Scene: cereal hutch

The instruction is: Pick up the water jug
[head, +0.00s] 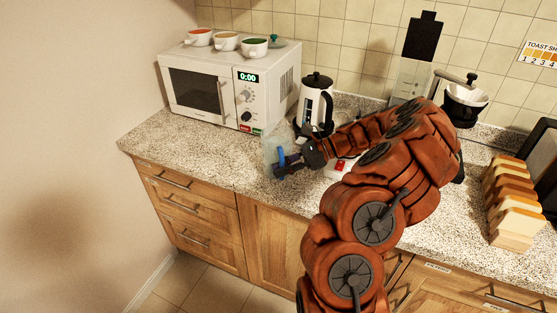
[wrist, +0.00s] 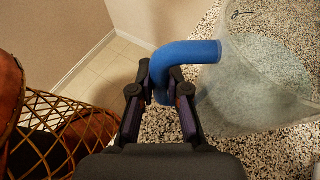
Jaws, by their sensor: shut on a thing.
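The water jug (head: 271,148) is clear with a blue handle and stands on the speckled counter in front of the microwave. In the wrist view the clear jug body (wrist: 262,75) fills the upper right, and its blue handle (wrist: 188,54) curves out to the left. My gripper (head: 279,168) is at the handle, at the jug's front right in the head view. In the wrist view my gripper (wrist: 163,92) is shut on the blue handle, with one finger on each side. I cannot tell whether the jug's base touches the counter. My arm hides part of the counter.
A microwave (head: 222,91) with several cups on top stands behind the jug. A white and black kettle (head: 315,104) is close by at the right. A bread stack (head: 513,205) is at the far right. The counter's left front (head: 175,142) is clear.

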